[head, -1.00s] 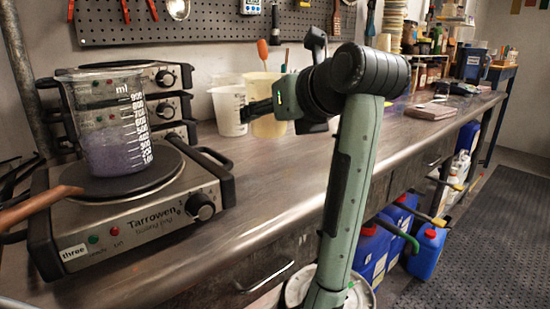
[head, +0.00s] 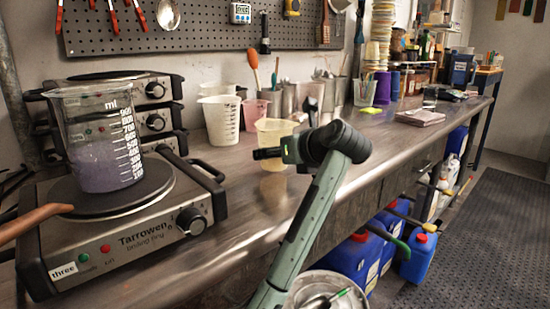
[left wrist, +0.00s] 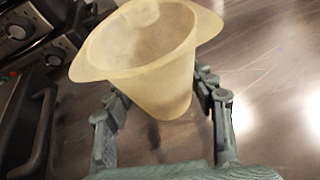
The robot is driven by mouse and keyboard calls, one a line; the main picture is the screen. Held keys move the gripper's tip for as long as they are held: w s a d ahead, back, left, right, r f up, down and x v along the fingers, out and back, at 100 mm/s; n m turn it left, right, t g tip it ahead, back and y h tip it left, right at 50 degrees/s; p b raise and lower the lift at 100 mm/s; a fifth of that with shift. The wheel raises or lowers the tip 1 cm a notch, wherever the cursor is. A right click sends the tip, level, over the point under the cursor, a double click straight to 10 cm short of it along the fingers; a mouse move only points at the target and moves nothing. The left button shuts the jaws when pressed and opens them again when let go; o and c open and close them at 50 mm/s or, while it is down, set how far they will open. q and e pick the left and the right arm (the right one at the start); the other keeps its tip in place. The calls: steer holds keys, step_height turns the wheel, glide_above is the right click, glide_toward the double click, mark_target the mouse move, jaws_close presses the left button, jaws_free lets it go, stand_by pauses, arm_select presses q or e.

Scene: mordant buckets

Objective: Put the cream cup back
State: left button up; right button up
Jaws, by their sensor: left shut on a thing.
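The cream cup (head: 278,137) is a pale yellow, translucent beaker with a flared, spouted rim. It is upright or nearly so, over the bench near the white cup. My left gripper (head: 270,154) is shut on it, with the dark fingers at its side. In the left wrist view the cream cup (left wrist: 148,55) fills the space between the fingers of the left gripper (left wrist: 165,95), tilted in that picture. I cannot tell whether its base touches the bench. My right gripper is not in view.
A white measuring cup (head: 222,120) and a pink cup (head: 255,113) stand behind. A hot plate (head: 130,225) carries a glass beaker (head: 102,150) of purple liquid at left. Bare bench (head: 400,135) lies right of the cups. Blue canisters (head: 350,262) stand below.

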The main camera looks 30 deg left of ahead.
arm_select(q)
steer(key=shift+a+f, duration=0.1)
steer(key=shift+f, duration=0.65)
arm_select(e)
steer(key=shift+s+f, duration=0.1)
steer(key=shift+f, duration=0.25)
arm_select(q)
steer(key=shift+f, duration=0.15)
steer(key=o, duration=1.4)
steer(key=shift+c, duration=0.2)
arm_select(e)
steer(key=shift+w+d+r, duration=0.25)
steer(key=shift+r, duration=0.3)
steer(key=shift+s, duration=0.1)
